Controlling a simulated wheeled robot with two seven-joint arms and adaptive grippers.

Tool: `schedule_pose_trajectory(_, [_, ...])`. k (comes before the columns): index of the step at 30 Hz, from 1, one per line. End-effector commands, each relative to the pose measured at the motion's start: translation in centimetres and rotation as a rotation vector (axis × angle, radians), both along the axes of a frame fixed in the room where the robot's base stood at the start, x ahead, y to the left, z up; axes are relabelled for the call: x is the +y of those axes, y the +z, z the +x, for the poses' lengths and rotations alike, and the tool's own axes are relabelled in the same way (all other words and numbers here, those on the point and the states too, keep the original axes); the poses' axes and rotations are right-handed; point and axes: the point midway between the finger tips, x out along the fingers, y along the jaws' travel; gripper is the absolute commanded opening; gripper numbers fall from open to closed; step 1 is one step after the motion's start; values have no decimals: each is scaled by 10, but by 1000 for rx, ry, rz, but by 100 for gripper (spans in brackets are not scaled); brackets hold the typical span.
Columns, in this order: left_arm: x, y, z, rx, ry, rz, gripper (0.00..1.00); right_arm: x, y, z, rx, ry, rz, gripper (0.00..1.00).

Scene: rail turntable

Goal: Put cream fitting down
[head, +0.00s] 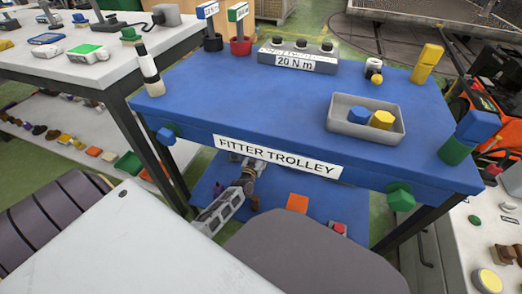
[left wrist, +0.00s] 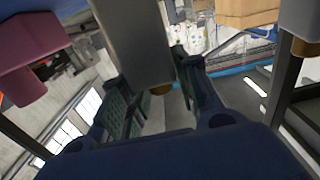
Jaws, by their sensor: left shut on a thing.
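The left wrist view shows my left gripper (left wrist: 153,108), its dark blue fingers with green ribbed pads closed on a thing. I take this to be the cream fitting, but its outline and colour are hard to make out between the fingers. A large grey block (left wrist: 130,40) with a brown end covers the upper middle of that view. My right gripper is in neither view. The blue fitter trolley (head: 240,105) stands ahead, with a grey tray (head: 365,131) holding a blue and a yellow piece.
A black-and-cream post (head: 150,72) stands at the trolley's left corner, and a blue-and-green one (head: 468,138) at its right. A grey 20 N m block (head: 297,57) sits at the back. The trolley's middle is clear. A white table (head: 90,72) stands left.

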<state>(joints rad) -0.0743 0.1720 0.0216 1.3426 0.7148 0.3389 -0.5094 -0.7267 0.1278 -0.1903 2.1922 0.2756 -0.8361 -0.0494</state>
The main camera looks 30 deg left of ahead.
Motion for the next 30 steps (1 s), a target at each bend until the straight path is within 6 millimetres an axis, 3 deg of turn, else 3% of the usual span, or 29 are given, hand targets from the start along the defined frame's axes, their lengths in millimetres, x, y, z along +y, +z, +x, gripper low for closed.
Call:
schedule_pose_trajectory(6, [0, 0, 0, 0, 0, 0, 53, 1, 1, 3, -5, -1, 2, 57])
schedule_pose_trajectory(20, [0, 4, 0, -1, 0, 0, 53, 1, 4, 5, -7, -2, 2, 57])
schedule_pose_trajectory(30, [-6, 4, -25, 1, 0, 0, 53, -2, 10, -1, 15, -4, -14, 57])
